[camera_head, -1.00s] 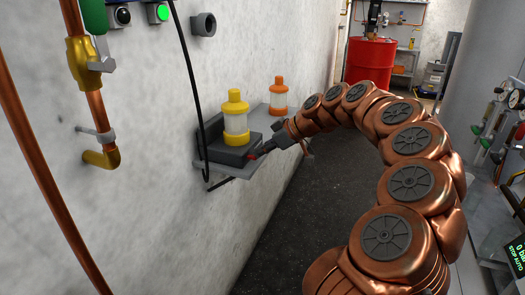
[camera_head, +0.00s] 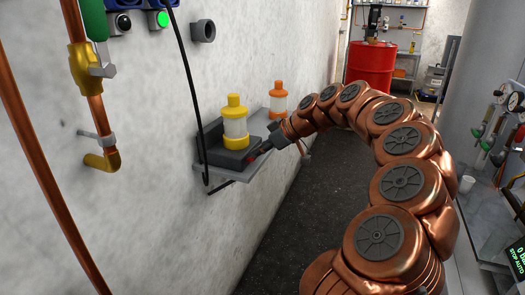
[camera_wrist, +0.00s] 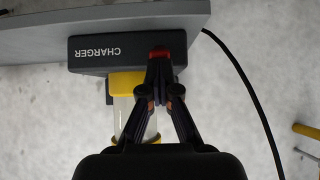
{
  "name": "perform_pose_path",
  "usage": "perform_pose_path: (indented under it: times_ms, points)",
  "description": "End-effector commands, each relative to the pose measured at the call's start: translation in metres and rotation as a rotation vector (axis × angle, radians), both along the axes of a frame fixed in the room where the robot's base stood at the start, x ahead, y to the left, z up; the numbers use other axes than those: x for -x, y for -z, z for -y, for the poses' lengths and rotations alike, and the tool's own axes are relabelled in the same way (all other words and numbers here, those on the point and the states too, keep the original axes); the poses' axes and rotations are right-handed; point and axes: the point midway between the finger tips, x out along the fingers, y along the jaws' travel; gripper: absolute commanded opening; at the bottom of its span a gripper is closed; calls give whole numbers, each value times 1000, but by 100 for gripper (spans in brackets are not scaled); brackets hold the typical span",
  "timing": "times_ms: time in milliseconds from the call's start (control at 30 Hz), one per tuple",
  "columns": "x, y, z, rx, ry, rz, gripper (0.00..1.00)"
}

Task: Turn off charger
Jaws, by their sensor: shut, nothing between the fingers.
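The dark charger (camera_head: 226,157) sits on a grey wall shelf (camera_head: 245,168), and a yellow-capped clear canister (camera_head: 234,124) stands on it. In the wrist view the charger (camera_wrist: 105,54) appears upside down with its "CHARGER" lettering. A red switch (camera_wrist: 159,53) is on its front face, right at the fingertips. My gripper (camera_wrist: 159,62) is shut and empty, its tips touching or very close to the red switch; the fingertips partly cover it. In the head view my gripper (camera_head: 257,151) is at the charger's front right corner. Whether the switch is pressed cannot be told.
An orange-capped canister (camera_head: 278,97) stands farther back on the shelf. A black cable (camera_head: 190,75) hangs down the wall beside the charger. Copper pipe with a yellow valve (camera_head: 84,63) is at left. A red drum (camera_head: 371,62) stands at the back; dark floor is clear between.

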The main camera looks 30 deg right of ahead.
Motion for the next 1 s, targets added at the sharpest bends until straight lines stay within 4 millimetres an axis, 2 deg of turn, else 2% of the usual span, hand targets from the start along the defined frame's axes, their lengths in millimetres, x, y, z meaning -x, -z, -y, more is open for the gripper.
perform_pose_path:
  times_ms: [33, 233, 400, 1000]
  points:
    - [-4, 3, -9, -10, -13, -4, 0]
    - [-9, -9, -10, -7, -10, -1, 0]
    - [-6, -44, -8, -1, 2, 11, 0]
    - [15, -120, 5, -2, 2, 13, 0]
